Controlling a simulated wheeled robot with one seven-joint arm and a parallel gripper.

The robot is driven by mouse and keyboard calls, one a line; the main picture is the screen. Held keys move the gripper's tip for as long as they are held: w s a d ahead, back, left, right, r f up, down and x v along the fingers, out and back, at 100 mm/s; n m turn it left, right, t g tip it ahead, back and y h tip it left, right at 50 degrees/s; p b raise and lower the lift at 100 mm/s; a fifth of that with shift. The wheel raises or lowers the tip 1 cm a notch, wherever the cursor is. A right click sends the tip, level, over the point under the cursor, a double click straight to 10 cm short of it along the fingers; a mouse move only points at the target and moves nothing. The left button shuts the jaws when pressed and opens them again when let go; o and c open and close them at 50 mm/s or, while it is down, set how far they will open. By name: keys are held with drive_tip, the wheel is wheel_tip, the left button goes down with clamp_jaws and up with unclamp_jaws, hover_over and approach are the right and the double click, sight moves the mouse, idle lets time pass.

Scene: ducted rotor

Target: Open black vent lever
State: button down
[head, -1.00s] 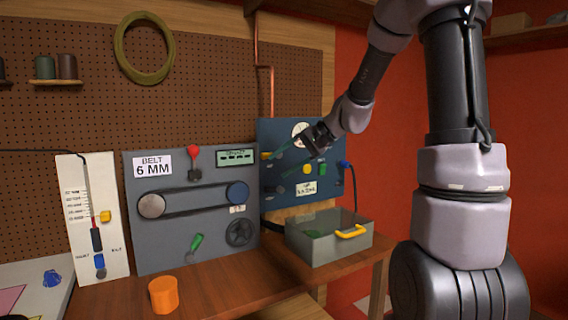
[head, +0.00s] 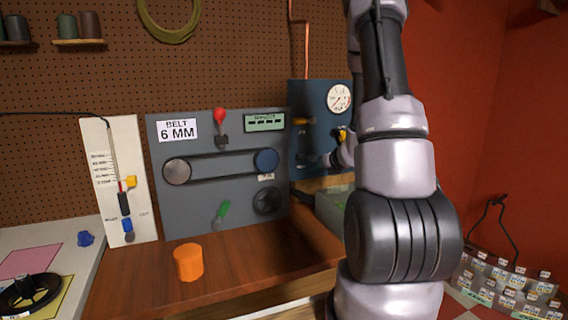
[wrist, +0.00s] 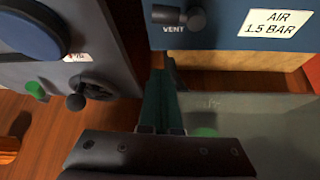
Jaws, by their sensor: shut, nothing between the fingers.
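The black vent lever (wrist: 166,14) is on the blue panel (wrist: 225,12), above a white VENT label. It shows at the top of the wrist view, lying roughly sideways with a round black knob (wrist: 196,18) at its right. My gripper (wrist: 165,72) is shut and empty, its green fingers together below the lever and apart from it in the picture. In the head view my arm covers part of the blue panel (head: 297,100), and the gripper's fingers are hard to make out against it.
The grey belt panel (wrist: 75,88) stands close on the left, with a black handwheel (head: 267,201) and a green lever (head: 222,211). A grey translucent bin (wrist: 265,115) lies right of the fingers. An orange cylinder (head: 188,262) stands on the wooden bench (head: 240,250).

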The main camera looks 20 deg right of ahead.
sight(304, 157)
drive_tip(key=x, duration=1)
drive_tip(key=shift+w+d+r, duration=0.1)
drive_tip(key=shift+w+r, duration=0.05)
drive_tip(key=shift+r, duration=0.5)
drive_tip(key=shift+w+d+r, duration=0.1)
drive_tip(key=shift+w+r, duration=0.05)
drive_tip(key=shift+r, duration=0.5)
drive_tip(key=shift+w+d+r, duration=0.1)
drive_tip(key=shift+w+r, duration=0.1)
drive_tip(key=shift+r, duration=0.45)
